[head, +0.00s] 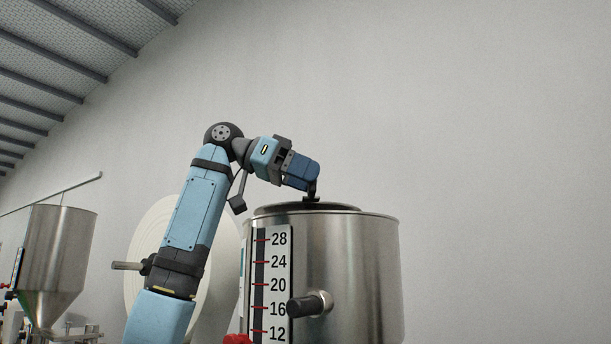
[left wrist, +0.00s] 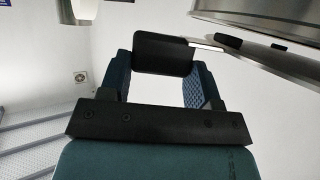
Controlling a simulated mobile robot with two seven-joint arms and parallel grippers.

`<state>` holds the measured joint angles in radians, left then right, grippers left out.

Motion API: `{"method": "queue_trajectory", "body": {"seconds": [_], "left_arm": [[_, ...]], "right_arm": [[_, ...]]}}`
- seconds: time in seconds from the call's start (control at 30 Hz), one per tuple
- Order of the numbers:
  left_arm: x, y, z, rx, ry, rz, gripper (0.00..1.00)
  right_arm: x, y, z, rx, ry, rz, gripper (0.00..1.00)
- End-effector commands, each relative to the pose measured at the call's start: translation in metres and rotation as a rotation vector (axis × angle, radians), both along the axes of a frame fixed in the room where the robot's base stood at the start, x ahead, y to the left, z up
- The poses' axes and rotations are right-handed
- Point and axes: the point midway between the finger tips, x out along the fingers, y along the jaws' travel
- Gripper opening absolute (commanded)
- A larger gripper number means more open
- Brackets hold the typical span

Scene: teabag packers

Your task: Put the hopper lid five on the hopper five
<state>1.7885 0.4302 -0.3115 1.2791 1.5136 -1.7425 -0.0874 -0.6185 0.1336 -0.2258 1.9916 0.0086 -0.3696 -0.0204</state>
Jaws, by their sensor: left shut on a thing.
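Hopper five (head: 355,265) is a large steel cylinder with a level scale in the head view; part of a steel body, probably the same hopper, shows at the upper right of the left wrist view (left wrist: 270,10). The hopper lid five (head: 340,207) is a dark-edged disc at the hopper's top, set a little left of its middle. Whether it rests on the rim or hovers is unclear. My left gripper (head: 311,189) points down at the lid's top and is shut on it; the grasp point is small and partly hidden. My right gripper is out of view.
A pale round disc (head: 150,240) stands behind my left arm. Another steel hopper with a cone bottom (head: 58,255) stands at the far left. A dark knob (head: 305,306) sticks out from hopper five's front.

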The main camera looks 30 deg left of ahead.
Motion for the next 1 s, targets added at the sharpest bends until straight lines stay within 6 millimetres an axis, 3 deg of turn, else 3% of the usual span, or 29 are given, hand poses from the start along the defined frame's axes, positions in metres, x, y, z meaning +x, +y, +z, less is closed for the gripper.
{"method": "queue_trajectory", "body": {"seconds": [0.57,0.6,0.7,1.0], "left_arm": [[0.0,0.0,-0.01,0.0,-0.001,0.0,0.23],[0.0,0.0,-0.009,0.0,-0.001,0.0,0.64],[0.0,0.0,-0.009,0.0,-0.001,0.0,0.87],[0.0,0.0,-0.01,0.0,0.001,0.0,0.87]], "right_arm": [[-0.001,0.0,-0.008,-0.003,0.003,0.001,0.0],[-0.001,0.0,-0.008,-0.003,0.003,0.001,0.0],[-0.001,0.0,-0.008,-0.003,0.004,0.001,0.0],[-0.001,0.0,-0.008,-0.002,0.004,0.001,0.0]]}}
